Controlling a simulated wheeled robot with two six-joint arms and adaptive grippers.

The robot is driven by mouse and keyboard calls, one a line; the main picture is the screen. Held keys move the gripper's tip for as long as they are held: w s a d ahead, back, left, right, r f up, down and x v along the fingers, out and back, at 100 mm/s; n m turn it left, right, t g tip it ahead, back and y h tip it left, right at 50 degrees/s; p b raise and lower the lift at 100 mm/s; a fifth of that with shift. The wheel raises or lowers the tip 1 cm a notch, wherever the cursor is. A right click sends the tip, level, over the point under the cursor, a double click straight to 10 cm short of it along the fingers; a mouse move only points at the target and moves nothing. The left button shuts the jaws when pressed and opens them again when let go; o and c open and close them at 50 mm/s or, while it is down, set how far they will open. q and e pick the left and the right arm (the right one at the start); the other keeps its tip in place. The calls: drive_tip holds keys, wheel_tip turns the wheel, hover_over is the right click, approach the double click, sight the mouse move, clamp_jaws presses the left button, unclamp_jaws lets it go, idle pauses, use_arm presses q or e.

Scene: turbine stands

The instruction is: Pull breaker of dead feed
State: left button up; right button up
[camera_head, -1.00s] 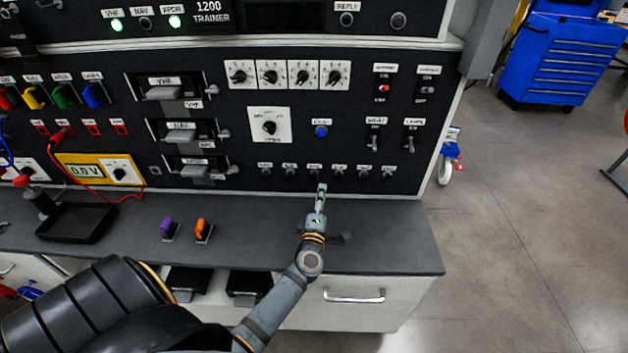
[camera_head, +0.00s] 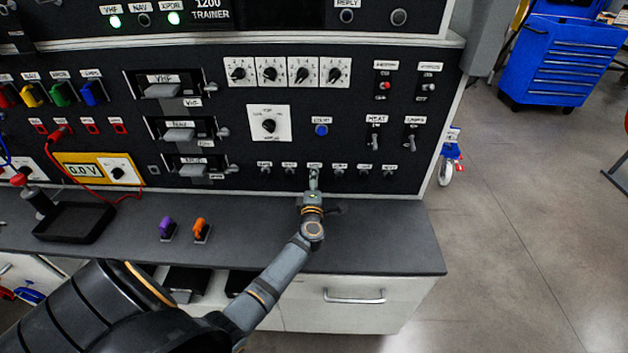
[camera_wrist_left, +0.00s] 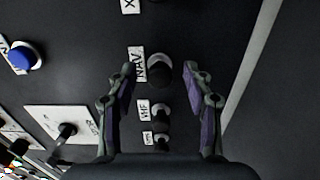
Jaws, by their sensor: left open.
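A row of small dark breaker knobs (camera_head: 340,173) runs along the bottom of the black panel. In the head view, my left gripper (camera_head: 314,182) is in front of the third knob from the left and hides it. In the left wrist view, my left gripper (camera_wrist_left: 158,78) is open, with one finger on each side of the dark knob labelled NAV (camera_wrist_left: 159,71). I cannot tell whether the fingers touch it. The VHF breaker (camera_wrist_left: 161,111) is beside it.
Purple (camera_head: 167,228) and orange (camera_head: 201,229) clips stand on the grey bench, beside a black tray (camera_head: 75,222). A yellow meter (camera_head: 85,169) reads 0.0 V. Switches (camera_head: 375,141) sit above the breakers. The bench's right part is clear.

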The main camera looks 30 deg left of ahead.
use_arm(q)
drive_tip(key=shift+w+a, duration=0.1)
drive_tip(key=shift+w, duration=0.05)
idle(0.5)
drive_tip(key=shift+p, duration=0.35)
drive_tip(key=shift+c, duration=0.3)
clamp_jaws()
